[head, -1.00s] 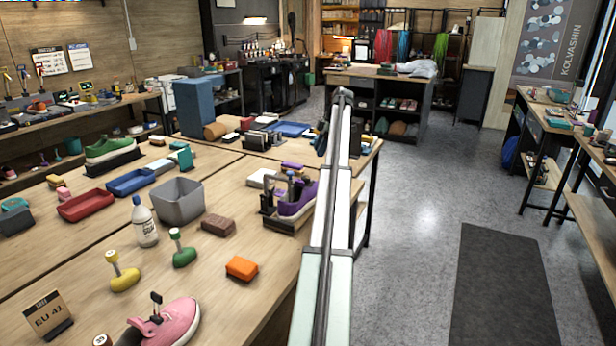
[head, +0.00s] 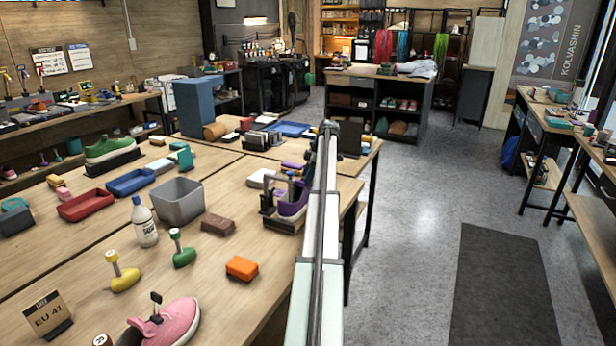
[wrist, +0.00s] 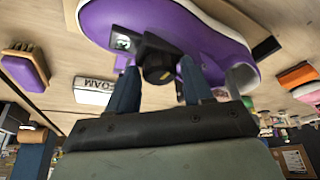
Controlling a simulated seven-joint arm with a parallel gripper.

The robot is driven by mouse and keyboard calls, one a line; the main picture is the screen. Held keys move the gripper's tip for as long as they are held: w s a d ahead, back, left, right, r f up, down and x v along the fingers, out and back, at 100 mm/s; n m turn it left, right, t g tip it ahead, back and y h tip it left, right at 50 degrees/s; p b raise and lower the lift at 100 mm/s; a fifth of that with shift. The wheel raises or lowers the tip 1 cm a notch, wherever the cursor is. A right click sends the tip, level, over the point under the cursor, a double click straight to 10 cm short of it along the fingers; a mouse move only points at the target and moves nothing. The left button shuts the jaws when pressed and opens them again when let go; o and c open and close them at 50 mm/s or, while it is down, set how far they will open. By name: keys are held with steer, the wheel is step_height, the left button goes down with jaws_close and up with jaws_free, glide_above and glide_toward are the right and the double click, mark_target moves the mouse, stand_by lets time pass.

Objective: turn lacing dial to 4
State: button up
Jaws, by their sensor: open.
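The purple sneaker (head: 292,204) sits on a stand near the table's right edge in the head view, partly hidden by my arm. It fills the top of the wrist view (wrist: 205,35), seen upside down. The lacing dial (wrist: 158,74) is a dark knob with a yellow mark on a black mount at the shoe. My gripper (wrist: 158,66) is open, with its two dark blue fingers on either side of the dial. I cannot tell whether the fingers touch it. In the head view my arm hides the gripper's fingers.
A purple-backed brush (wrist: 25,72) and a white block marked FOAM (wrist: 93,91) lie near the shoe. A brown block (head: 218,224), an orange block (head: 242,268) and a grey bin (head: 179,202) stand left of it.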

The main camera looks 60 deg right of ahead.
steer(key=shift+c, duration=0.2)
steer(key=c, duration=0.8)
steer(key=shift+o, duration=0.2)
steer(key=shift+a+m+h, duration=0.15)
steer(key=shift+m+h, duration=0.25)
steer(key=shift+m, duration=0.6)
steer(key=shift+m+t, duration=0.4)
steer(key=shift+m, duration=0.2)
steer(key=o, duration=0.8)
steer(key=v, duration=1.3)
steer(key=shift+r, duration=0.4)
